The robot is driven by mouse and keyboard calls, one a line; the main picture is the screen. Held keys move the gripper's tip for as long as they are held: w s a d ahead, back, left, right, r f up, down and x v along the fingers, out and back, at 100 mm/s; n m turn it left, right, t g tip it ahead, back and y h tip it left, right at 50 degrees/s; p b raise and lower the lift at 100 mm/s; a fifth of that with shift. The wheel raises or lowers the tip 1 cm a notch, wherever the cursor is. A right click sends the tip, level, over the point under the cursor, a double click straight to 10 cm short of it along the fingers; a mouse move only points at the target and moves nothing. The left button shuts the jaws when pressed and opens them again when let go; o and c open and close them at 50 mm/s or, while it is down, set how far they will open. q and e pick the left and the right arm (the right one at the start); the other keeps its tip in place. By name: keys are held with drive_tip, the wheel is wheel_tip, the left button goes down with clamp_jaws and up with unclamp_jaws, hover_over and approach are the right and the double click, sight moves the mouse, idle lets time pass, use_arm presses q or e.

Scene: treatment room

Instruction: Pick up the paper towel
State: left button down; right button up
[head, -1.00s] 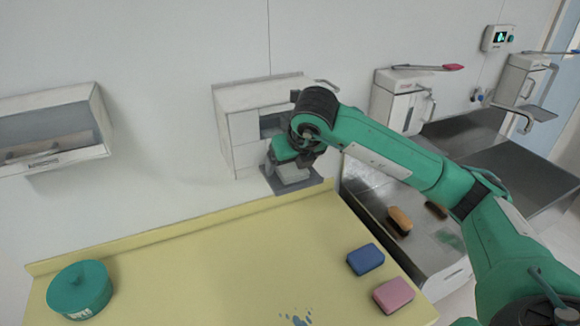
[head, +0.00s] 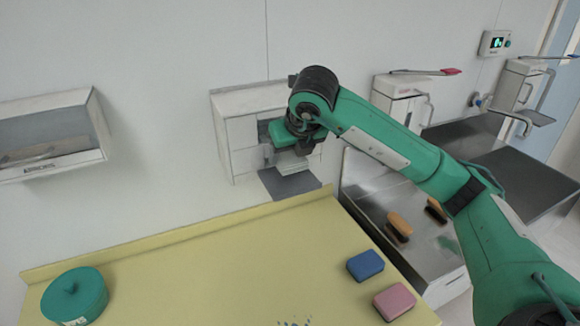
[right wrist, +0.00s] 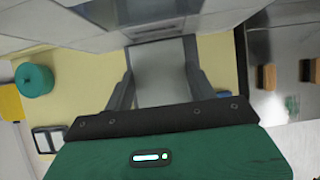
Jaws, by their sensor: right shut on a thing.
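A white paper towel dispenser (head: 235,140) hangs on the wall above the yellow counter, with a grey tray (head: 288,184) at its lower front. My right gripper (head: 290,160) is at the dispenser's open front, just above the tray. In the right wrist view my right gripper (right wrist: 160,88) has its two fingers on either side of a pale grey, flat piece, which I take to be the paper towel (right wrist: 160,70). The gripper is shut on it. In the head view the hand and wrist partly hide the towel and the dispenser opening. My left gripper is not in view.
The yellow counter (head: 220,265) holds a blue sponge (head: 365,265), a pink sponge (head: 394,301) and a round teal container (head: 75,296). Brushes (head: 399,226) lie in the metal sink at right. A wall box (head: 50,135) hangs at left.

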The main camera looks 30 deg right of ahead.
sight(290, 157)
wheel_tip(290, 157, up, 16)
drive_tip(key=b, duration=0.2)
idle(0.5)
